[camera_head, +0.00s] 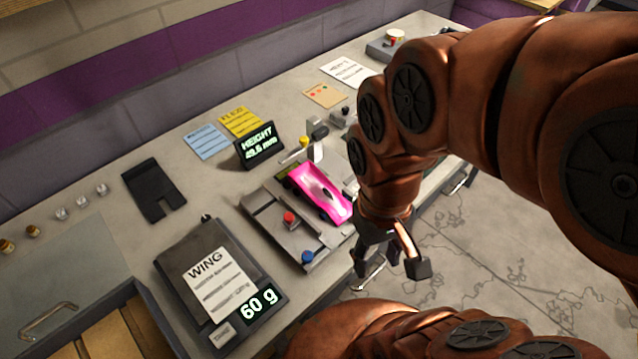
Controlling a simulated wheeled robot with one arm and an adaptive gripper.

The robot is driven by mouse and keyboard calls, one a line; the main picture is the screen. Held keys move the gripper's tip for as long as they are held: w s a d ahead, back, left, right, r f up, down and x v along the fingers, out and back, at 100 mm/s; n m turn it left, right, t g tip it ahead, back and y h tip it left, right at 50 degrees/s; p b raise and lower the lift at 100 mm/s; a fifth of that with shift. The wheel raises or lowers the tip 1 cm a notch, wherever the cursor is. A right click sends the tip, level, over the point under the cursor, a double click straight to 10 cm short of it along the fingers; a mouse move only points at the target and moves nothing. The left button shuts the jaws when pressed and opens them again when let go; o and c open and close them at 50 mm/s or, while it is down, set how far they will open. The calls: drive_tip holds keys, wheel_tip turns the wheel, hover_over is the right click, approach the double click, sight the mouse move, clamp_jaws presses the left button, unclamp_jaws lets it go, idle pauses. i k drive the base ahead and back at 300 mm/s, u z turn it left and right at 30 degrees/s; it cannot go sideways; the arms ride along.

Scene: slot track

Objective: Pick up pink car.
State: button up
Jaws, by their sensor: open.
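The pink car (322,189) sits on a grey fixture (265,209) near the middle of the bench, in the head view. It is long and low, with a dark part at its far-left end. My gripper (392,273) hangs in front of the bench's near edge, to the right of and lower in the picture than the car. It is open and empty, and apart from the car. My arm hides part of the bench right of the car.
A scale (222,287) reading 60 g stands left of the fixture. A height display (259,145) stands behind it. Red (289,218) and blue (307,257) knobs rise from the fixture. A black plate (154,190) and small weights (82,201) lie at left.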

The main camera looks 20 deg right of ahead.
sight(310, 182)
drive_tip(key=k, duration=0.5)
drive_tip(key=z, duration=1.95)
drive_tip(key=k, duration=1.4)
drive_tip(key=u, duration=1.7)
drive_tip(key=i, duration=1)
